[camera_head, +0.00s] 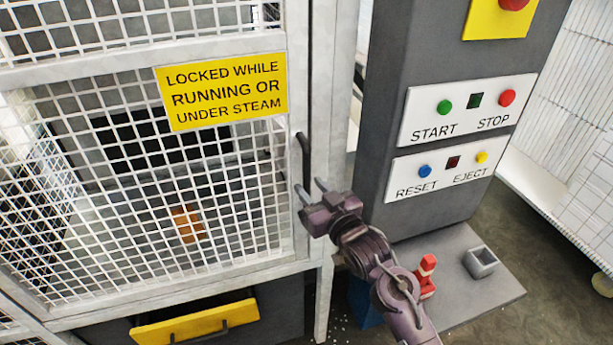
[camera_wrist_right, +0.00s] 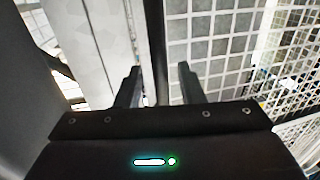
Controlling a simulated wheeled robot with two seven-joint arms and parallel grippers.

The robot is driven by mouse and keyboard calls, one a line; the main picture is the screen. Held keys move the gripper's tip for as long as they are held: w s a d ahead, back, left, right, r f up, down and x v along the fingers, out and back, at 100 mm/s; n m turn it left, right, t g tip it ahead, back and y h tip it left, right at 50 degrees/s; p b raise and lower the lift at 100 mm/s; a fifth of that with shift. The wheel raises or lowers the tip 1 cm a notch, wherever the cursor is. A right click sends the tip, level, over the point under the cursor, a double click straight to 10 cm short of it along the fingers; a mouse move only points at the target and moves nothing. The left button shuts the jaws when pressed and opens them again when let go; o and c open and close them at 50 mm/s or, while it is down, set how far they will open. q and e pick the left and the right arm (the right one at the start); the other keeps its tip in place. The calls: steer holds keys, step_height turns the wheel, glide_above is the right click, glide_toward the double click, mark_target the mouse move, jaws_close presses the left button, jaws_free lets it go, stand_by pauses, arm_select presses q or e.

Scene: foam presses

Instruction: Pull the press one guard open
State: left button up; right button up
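The press guard (camera_head: 157,190) is a white mesh door with a yellow sign reading "LOCKED WHILE RUNNING OR UNDER STEAM" (camera_head: 222,92). It looks closed against its white post (camera_head: 332,100). A dark vertical bar handle (camera_head: 304,158) is on the guard's right edge. My right gripper (camera_head: 309,184) is open at the handle's lower end. In the right wrist view the handle (camera_wrist_right: 156,45) runs down between the two separated fingers (camera_wrist_right: 160,82), with gaps on both sides. How deep it sits between them is hard to tell. My left gripper is out of view.
A grey control column (camera_head: 430,220) with START, STOP, RESET and EJECT buttons stands right of the post. At its foot, a grey plate (camera_head: 475,300) carries a red object (camera_head: 427,270) and a small grey open box (camera_head: 480,262). A yellow-fronted drawer (camera_head: 195,325) is below the guard.

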steer(key=shift+p+x, duration=0.3)
steer(key=shift+x, duration=1)
steer(key=shift+c, duration=0.4)
jaws_close()
